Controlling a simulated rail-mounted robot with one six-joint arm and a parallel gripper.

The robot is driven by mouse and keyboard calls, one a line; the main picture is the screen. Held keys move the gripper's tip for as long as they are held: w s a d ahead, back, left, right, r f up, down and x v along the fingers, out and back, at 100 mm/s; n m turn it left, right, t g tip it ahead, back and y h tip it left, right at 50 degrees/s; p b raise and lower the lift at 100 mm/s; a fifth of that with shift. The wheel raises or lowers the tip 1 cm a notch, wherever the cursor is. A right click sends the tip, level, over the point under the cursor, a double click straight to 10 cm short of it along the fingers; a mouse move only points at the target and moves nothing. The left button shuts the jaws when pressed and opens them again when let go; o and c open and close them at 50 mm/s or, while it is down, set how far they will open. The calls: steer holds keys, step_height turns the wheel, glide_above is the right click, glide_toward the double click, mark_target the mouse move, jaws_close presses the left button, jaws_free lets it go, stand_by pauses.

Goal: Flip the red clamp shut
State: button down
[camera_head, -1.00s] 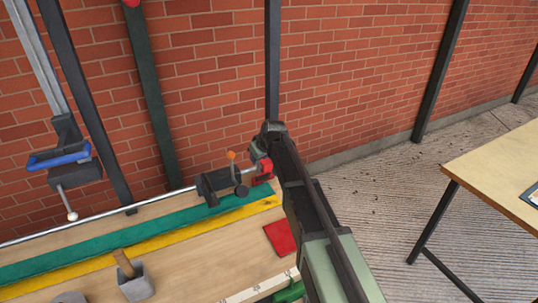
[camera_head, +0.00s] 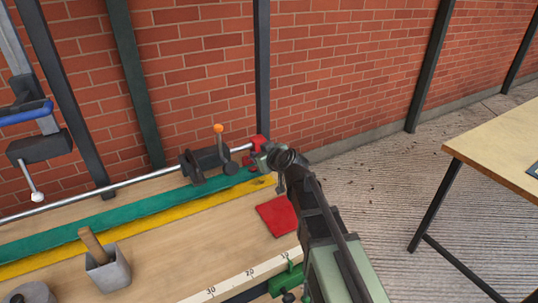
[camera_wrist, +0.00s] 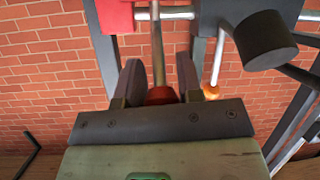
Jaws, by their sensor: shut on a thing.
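The red clamp (camera_head: 258,143) sits at the right end of the metal rail above the bench. In the wrist view its red body (camera_wrist: 115,15) is at the top left, and a metal lever with a red knob (camera_wrist: 160,95) hangs towards my gripper (camera_wrist: 160,88). My fingers are on both sides of this knob and shut on it. In the head view my gripper (camera_head: 266,163) is just below and in front of the red clamp. It hides the lever there.
A dark clamp (camera_head: 205,163) with an orange knob (camera_head: 218,128) is close by on the left. A grey box (camera_head: 108,272) and a red square (camera_head: 278,215) are on the bench. A table (camera_head: 500,155) stands at the right.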

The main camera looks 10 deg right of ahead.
steer(key=shift+s+f, duration=0.15)
steer(key=shift+f, duration=0.1)
stand_by(0.3)
steer(key=c, duration=0.9)
jaws_free()
steer(key=shift+o, duration=0.2)
steer(key=shift+d, duration=0.1)
steer(key=p+v, duration=0.4)
steer(key=v, duration=0.6)
steer(key=shift+s+r, duration=0.2)
steer(key=shift+s, duration=0.15)
steer(key=shift+d, duration=0.1)
